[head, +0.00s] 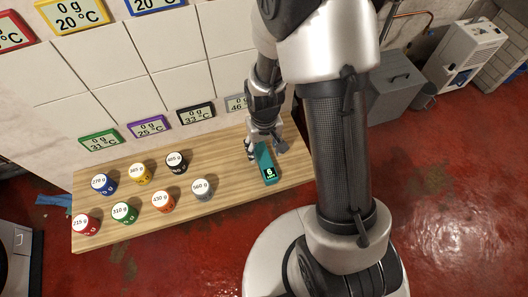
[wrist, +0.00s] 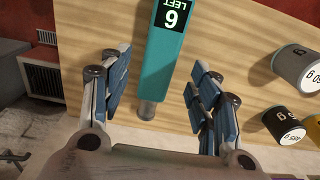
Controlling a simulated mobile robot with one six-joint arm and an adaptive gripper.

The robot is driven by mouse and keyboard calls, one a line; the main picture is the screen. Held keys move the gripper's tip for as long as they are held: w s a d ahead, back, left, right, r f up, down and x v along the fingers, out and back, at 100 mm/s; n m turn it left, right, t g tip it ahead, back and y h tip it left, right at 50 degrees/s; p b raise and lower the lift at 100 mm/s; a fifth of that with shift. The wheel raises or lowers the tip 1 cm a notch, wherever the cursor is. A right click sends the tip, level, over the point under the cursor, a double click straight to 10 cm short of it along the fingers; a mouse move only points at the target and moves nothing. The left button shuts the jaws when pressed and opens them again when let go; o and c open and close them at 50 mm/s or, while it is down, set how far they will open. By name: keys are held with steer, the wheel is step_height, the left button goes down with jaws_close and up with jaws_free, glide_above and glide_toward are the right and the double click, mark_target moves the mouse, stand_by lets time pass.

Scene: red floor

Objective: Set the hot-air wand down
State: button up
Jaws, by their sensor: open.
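The hot-air wand is a teal bar (head: 266,163) with a black label reading 6. It lies at the right part of the wooden bench. In the wrist view the teal wand (wrist: 172,52) lies on the wood, its grey nozzle end between my fingers. My gripper (head: 265,146) is over the wand's far end. In the wrist view my gripper (wrist: 156,95) is open, with blue-padded fingers on both sides of the wand and visible gaps to it.
Several weight-labelled cans, such as the grey one (head: 202,189) and the black one (head: 176,163), stand on the left of the wooden bench (head: 235,212). Displays, including a purple-framed one (head: 146,126), are along the wall behind. A grey bin (head: 395,92) stands on the red floor at right.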

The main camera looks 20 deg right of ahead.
step_height(320, 180, up, 7)
steer(key=p, duration=0.2)
step_height(320, 180, up, 7)
steer(key=t, duration=0.1)
glide_above(264, 157)
steer(key=s+r+t, duration=0.3)
steer(key=s+r, duration=1.2)
steer(key=r, duration=0.2)
steer(key=shift+t, duration=0.3)
